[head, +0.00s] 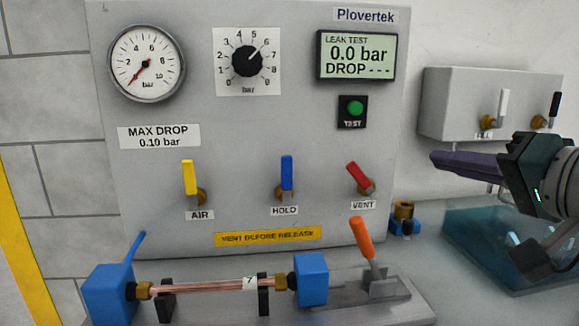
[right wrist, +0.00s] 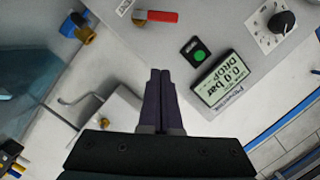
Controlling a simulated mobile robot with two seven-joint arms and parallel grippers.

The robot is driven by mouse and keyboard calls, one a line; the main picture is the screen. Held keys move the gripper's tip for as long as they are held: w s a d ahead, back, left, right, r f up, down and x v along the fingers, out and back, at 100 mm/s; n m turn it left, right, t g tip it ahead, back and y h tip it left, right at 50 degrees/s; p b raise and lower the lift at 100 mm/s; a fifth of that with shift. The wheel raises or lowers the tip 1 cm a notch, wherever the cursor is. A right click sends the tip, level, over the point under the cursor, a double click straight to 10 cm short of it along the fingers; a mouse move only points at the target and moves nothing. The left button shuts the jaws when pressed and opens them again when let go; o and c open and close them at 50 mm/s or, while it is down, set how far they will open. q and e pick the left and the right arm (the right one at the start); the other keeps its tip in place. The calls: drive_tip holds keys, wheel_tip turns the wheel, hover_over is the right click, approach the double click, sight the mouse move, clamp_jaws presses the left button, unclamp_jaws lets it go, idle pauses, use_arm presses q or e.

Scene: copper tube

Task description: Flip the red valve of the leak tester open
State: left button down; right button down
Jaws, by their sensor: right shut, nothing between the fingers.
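The red valve (head: 359,178) is on the leak tester's grey panel (head: 230,130), above the VENT label (head: 363,205). Its lever tilts up to the left from a brass body. The yellow AIR lever (head: 189,177) and blue HOLD lever (head: 287,172) stand upright. My right gripper (head: 437,160) is shut and empty, right of the red valve and apart from it. In the right wrist view the shut fingers (right wrist: 160,78) point toward the panel, with the red lever (right wrist: 156,17) beyond their tips. My left gripper is not in view.
A copper tube (head: 205,288) sits between blue blocks in a fixture below, with an orange-handled clamp (head: 361,238) sticking up. A grey box (head: 460,92) with white and black levers is on the wall at right. A translucent blue bin (head: 500,245) sits below my right gripper.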

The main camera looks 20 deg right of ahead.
hover_over(363, 181)
drive_tip(key=s+d, duration=0.4)
drive_tip(key=f, duration=0.1)
drive_tip(key=a+f, duration=0.1)
drive_tip(key=w+a+f, duration=0.1)
drive_tip(key=a+f, duration=0.1)
drive_tip(key=shift+w+b, duration=0.25)
drive_tip(key=shift+b, duration=0.05)
drive_tip(key=shift+a+n+p, duration=0.15)
drive_tip(key=shift+n+p, duration=0.15)
drive_tip(key=shift+p, duration=0.1)
